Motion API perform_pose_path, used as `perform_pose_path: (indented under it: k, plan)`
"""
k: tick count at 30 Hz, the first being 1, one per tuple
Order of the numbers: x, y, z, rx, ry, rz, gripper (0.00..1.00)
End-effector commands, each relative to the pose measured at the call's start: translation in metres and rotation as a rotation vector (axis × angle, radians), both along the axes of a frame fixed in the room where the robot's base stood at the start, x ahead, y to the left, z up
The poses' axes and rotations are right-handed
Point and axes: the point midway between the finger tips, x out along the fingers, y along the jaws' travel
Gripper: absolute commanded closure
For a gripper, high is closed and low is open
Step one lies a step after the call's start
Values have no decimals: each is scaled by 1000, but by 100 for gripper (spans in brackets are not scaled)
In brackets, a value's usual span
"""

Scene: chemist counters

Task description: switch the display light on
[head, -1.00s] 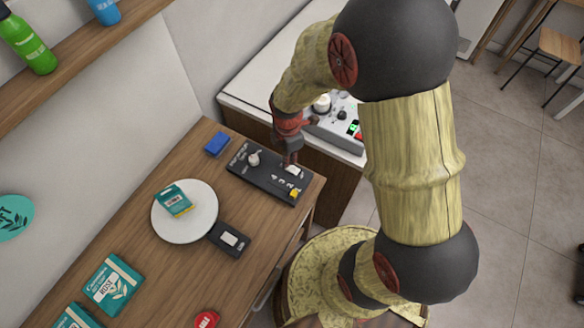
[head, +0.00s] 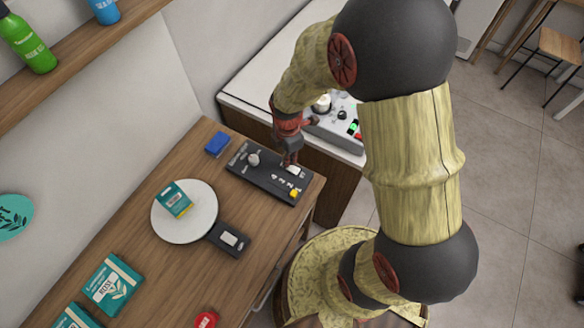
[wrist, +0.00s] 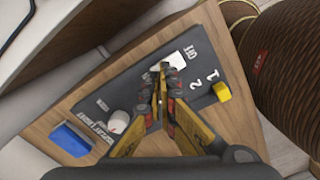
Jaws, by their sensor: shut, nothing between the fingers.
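A dark control panel (head: 240,172) lies on the wooden counter. It carries a white round knob (head: 253,160), a white switch piece (head: 294,170) and a yellow slider (head: 293,192) beside printed numbers. In the wrist view the knob (wrist: 119,121) is left of my fingers, and the yellow slider (wrist: 221,91) is to the right. My gripper (head: 290,161) points down at the panel, shut and empty. In the wrist view its fingertips (wrist: 164,72) are right at the white switch piece (wrist: 182,61) and partly cover it. I cannot tell whether they touch. The lettering is partly unreadable.
A blue box (head: 217,144) lies by the panel's left end. A round white scale plate (head: 190,228) holds a teal packet (head: 174,200), with its dark display unit (head: 229,239) nearer the panel. A machine with buttons (head: 342,128) stands behind my gripper.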

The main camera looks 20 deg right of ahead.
Motion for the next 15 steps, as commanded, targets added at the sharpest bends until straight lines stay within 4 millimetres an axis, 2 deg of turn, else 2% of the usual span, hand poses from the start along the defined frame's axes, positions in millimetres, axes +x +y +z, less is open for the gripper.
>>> perform_pose_path:
  k: [15]
  plan:
    - [0, 0, -8, 0, 0, 0, 100]
